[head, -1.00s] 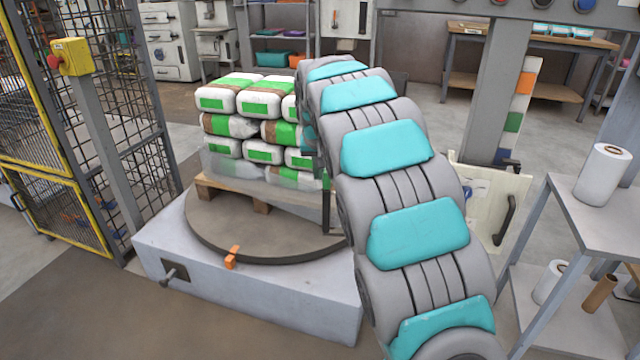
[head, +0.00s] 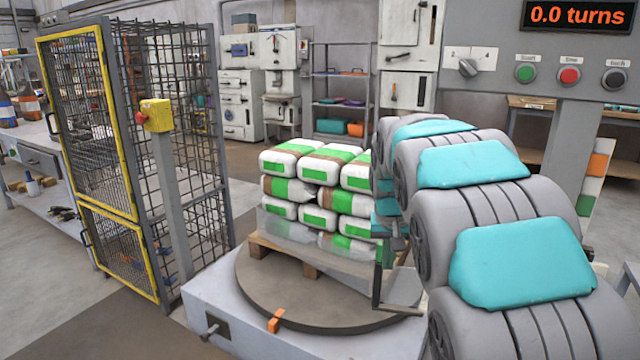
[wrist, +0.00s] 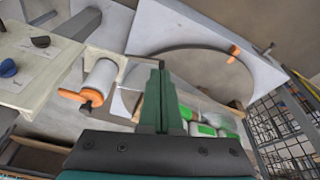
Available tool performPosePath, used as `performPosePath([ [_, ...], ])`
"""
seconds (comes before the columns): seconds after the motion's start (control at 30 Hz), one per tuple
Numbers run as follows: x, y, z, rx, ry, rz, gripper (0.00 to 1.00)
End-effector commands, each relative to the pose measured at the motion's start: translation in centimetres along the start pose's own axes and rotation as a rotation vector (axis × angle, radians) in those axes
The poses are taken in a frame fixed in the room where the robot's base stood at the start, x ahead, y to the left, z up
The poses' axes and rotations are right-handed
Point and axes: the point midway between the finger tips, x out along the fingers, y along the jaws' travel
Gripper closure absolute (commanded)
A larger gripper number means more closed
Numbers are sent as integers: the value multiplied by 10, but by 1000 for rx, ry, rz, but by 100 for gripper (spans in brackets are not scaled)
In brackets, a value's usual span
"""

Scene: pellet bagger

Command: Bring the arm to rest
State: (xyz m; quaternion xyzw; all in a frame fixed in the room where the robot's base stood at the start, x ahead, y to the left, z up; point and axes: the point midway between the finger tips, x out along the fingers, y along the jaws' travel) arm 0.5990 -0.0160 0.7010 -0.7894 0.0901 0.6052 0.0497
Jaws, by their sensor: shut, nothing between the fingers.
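My arm (head: 470,165) reaches from the lower right of the head view toward the stack of bags. My gripper (wrist: 160,68) shows in the wrist view with its two dark green fingers together and nothing between them. In the head view the arm links hide most of the gripper. The white and green bags (head: 318,190) stand stacked on a wooden pallet (head: 290,257), with clear film around the lower layers. They also show in the wrist view (wrist: 203,130), partly behind the fingers.
The pallet sits on a round turntable (head: 262,297) with an orange tab (head: 276,320). A yellow-framed mesh fence (head: 130,215) stands left. A film roll (wrist: 99,82) with orange ends is beside the fingers in the wrist view. A panel display (head: 577,15) reads 0.0 turns.

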Motion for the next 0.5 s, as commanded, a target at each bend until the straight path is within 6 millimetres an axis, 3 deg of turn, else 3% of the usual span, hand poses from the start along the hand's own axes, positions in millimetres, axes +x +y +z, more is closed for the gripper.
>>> performPosePath([
  [0.03, -6, 6, 23, -3, -22, 2, 100],
  [0.5, -22, 45, 241, -84, -250, -13, 100],
])
